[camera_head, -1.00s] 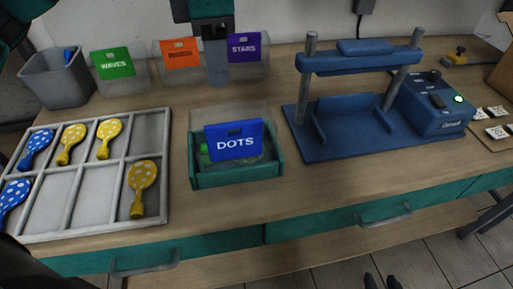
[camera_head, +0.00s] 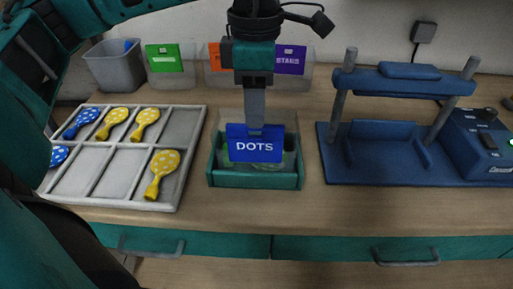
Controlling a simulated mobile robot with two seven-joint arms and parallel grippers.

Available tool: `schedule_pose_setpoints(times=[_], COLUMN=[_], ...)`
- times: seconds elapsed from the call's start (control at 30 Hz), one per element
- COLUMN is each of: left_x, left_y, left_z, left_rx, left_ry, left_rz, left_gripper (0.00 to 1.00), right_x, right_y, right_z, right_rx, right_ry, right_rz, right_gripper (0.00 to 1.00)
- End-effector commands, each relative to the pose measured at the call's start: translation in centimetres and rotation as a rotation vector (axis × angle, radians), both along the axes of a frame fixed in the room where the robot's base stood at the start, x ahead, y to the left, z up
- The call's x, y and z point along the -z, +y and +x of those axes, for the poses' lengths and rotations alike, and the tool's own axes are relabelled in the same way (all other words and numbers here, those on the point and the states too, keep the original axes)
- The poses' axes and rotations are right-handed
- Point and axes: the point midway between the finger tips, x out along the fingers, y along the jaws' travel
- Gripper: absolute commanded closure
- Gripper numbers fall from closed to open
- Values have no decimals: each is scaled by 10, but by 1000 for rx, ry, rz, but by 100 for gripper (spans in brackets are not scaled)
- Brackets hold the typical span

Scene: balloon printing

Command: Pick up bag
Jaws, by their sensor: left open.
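The clear bag with the blue DOTS label (camera_head: 255,151) stands in the teal open-topped holder (camera_head: 254,181) at the middle of the table. My left gripper (camera_head: 254,124) points straight down over the bag, with its fingertips at the label's top edge. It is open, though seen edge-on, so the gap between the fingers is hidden. I cannot tell whether a finger touches the bag. My right gripper is not in view.
A divided tray (camera_head: 115,186) with blue and yellow dotted balloons lies left. A blue press (camera_head: 383,154) stands right. A grey bin (camera_head: 114,69), a green-labelled bag (camera_head: 165,60) and a purple-labelled bag (camera_head: 291,62) stand behind.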

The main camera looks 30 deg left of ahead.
Motion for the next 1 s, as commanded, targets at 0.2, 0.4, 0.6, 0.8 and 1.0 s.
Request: schedule_pose_setpoints(times=[0.2, 0.4, 0.6, 0.8, 1.0], left_x=[17, 48, 61, 60, 60], left_y=[0, 1, 1, 1, 1], left_z=[1, 4, 4, 4, 4], left_rx=[0, -1, 0, 0, 0], left_ry=[2, 3, 1, 0, 0], left_rz=[1, 1, -1, 0, 0], left_gripper=[57, 57, 57, 59, 78], right_x=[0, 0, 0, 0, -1], right_y=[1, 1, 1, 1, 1], right_z=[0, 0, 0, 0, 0], right_rx=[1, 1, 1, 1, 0], right_ry=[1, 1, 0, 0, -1], right_rz=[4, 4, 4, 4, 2], right_gripper=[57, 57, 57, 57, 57])
